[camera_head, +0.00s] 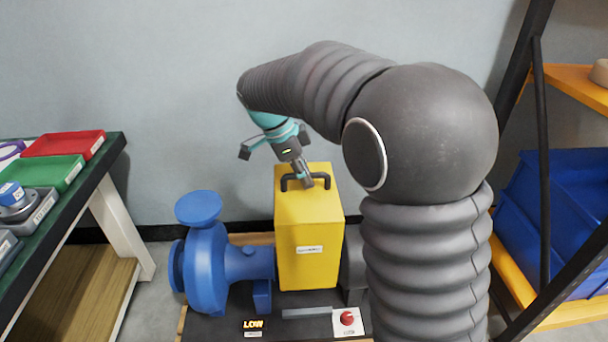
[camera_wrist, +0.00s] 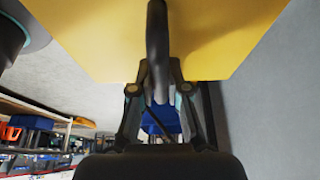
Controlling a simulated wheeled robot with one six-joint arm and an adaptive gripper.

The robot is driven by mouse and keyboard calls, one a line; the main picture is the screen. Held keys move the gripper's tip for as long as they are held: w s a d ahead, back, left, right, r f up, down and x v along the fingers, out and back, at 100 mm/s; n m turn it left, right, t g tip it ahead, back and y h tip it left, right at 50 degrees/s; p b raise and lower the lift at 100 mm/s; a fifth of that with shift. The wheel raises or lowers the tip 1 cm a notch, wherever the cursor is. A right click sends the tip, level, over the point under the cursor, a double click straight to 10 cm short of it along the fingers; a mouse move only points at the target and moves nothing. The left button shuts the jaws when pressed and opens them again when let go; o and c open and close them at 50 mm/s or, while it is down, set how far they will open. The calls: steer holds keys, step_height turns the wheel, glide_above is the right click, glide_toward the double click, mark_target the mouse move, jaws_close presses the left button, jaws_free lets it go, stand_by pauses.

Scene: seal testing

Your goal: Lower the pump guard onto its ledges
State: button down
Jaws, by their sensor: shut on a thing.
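The pump guard (camera_head: 310,240) is a tall yellow box with a black handle (camera_head: 290,182) on top and a small white label on its front. It stands upright between the blue pump (camera_head: 206,265) on its left and a grey motor (camera_head: 354,262) on its right. My gripper (camera_head: 306,178) is shut on the handle from above. In the wrist view my gripper (camera_wrist: 160,95) has its fingers on either side of the handle, with the guard (camera_wrist: 200,35) beyond. The ledges are not clearly visible, so I cannot tell if the guard touches them.
A dark base plate (camera_head: 215,328) carries a LOW sign (camera_head: 253,325), a grey bar (camera_head: 307,312) and a red button panel (camera_head: 347,321). A bench with trays (camera_head: 64,145) stands left. A shelf with blue bins (camera_head: 545,215) stands right.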

mark_target(302, 189)
steer(key=shift+f+b, duration=2)
steer(key=shift+f, duration=0.8)
steer(key=shift+f+b, duration=0.65)
steer(key=shift+f, duration=3.45)
stand_by(0.4)
steer(key=c, duration=1.1)
jaws_free()
steer(key=shift+d, duration=0.1)
